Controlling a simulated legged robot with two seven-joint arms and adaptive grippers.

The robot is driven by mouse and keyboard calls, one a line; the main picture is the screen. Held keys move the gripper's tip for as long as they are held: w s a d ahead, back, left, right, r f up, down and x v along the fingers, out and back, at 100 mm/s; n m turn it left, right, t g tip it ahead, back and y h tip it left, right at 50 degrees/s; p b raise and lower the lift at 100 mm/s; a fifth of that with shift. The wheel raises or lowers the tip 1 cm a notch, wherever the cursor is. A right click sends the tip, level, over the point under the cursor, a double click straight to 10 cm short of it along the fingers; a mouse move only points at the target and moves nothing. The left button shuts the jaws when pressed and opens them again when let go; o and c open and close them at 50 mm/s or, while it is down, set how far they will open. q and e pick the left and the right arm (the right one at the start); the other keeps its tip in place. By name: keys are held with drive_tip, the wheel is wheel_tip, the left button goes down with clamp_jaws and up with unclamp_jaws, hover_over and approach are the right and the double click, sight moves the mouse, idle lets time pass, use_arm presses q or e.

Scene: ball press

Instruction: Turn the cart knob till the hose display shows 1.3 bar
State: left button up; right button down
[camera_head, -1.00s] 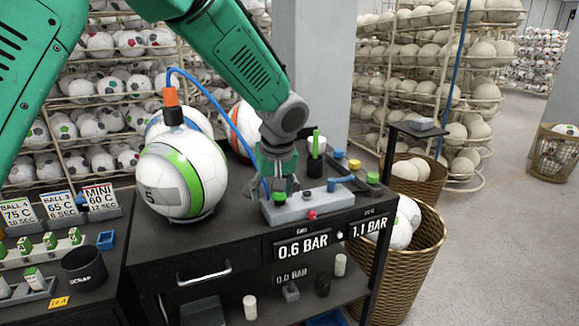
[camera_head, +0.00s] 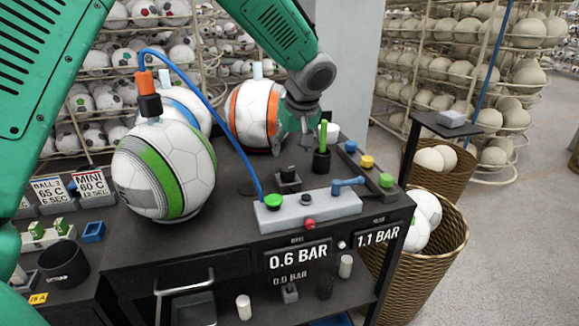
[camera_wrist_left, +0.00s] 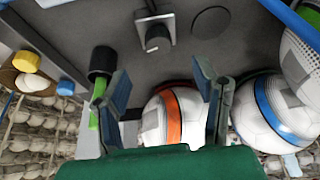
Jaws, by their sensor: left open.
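A dark knob (camera_head: 288,175) on a small square base stands on the black cart top (camera_head: 235,222), behind the grey valve block (camera_head: 305,210). It also shows at the top of the left wrist view (camera_wrist_left: 157,36). I take it for the cart knob. Two displays sit on the cart front: the left one (camera_head: 298,257) reads 0.6 BAR and the right one (camera_head: 378,235) reads 1.1 BAR. Their small labels are hard to read. My left gripper (camera_head: 296,142) is open and empty, above and behind the knob, apart from it. My right gripper is not in view.
A white-green ball (camera_head: 165,170) with a blue hose (camera_head: 215,105) stands left. Baskets stand right of the cart.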

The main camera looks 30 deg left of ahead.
sight(288, 168)
use_arm(q)
drive_tip(key=x, duration=0.7)
drive_tip(key=shift+w+a+f, duration=0.15)
drive_tip(key=shift+w+f, duration=0.05)
drive_tip(key=shift+w, duration=0.05)
drive_tip(key=shift+a+f+p, duration=0.2)
drive_tip(key=shift+f+p, duration=0.1)
drive_tip(key=shift+f, duration=0.3)
drive_tip(key=shift+w+f, duration=0.15)
drive_tip(key=shift+f, duration=0.05)
drive_tip(key=c, duration=1.1)
